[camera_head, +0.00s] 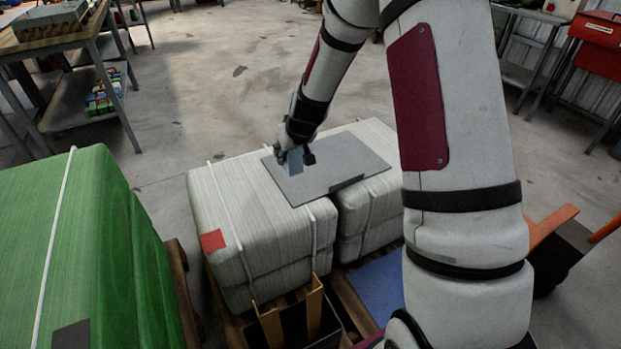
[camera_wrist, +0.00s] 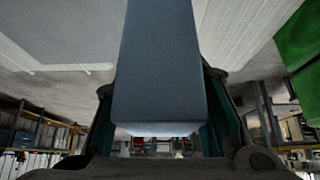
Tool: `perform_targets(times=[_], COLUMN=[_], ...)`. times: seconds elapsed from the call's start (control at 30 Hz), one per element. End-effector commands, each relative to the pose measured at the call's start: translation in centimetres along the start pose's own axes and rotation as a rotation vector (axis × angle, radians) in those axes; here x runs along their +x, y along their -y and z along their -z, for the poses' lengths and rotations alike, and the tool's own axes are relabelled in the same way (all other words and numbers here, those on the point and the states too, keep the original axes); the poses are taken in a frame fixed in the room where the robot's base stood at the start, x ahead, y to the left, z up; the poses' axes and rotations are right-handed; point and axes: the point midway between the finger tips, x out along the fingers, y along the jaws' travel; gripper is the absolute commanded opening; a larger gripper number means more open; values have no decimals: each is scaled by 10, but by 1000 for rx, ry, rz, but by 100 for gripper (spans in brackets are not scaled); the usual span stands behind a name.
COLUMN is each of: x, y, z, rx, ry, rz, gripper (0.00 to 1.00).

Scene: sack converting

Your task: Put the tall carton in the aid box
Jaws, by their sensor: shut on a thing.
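A tall blue-grey carton (camera_head: 295,161) stands out below my gripper (camera_head: 294,154) in the head view. In the wrist view the carton (camera_wrist: 158,75) fills the middle, between the two fingers. My gripper is shut on it. The carton is over the grey sheet on top of the white bales; I cannot tell whether it touches the sheet. I cannot tell for sure which container is the aid box. A dark open box with tan upright flaps (camera_head: 268,326) is at the bottom, in front of the bales.
The grey sheet (camera_head: 345,165) lies across two strapped white bales (camera_head: 225,200) on a pallet. A green bale (camera_head: 70,230) stands at the left. A red box (camera_head: 601,30) is at the upper right. A workbench (camera_head: 70,50) is at the upper left. The floor behind is clear.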

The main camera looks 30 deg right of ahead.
Motion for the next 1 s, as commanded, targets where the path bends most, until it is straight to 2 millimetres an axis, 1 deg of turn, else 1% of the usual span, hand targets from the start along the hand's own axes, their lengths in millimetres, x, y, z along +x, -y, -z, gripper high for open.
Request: perform_targets(times=[0.03, 0.2, 0.3, 0.4, 0.57, 0.67, 0.73, 1.0], x=[21, 59, 77, 89, 99, 104, 109, 141], y=[-4, -14, -20, -24, -26, -24, -19, 7], z=[-6, -19, -25, -30, -33, -29, -22, 18], rx=[4, 6, 7, 8, 8, 7, 5, 2], ry=[-1, -2, -4, -5, -6, -6, -7, -7], rz=[-1, 0, 1, 1, 2, 3, 4, 4], gripper=[9, 9, 9, 9, 9, 9, 9, 9])
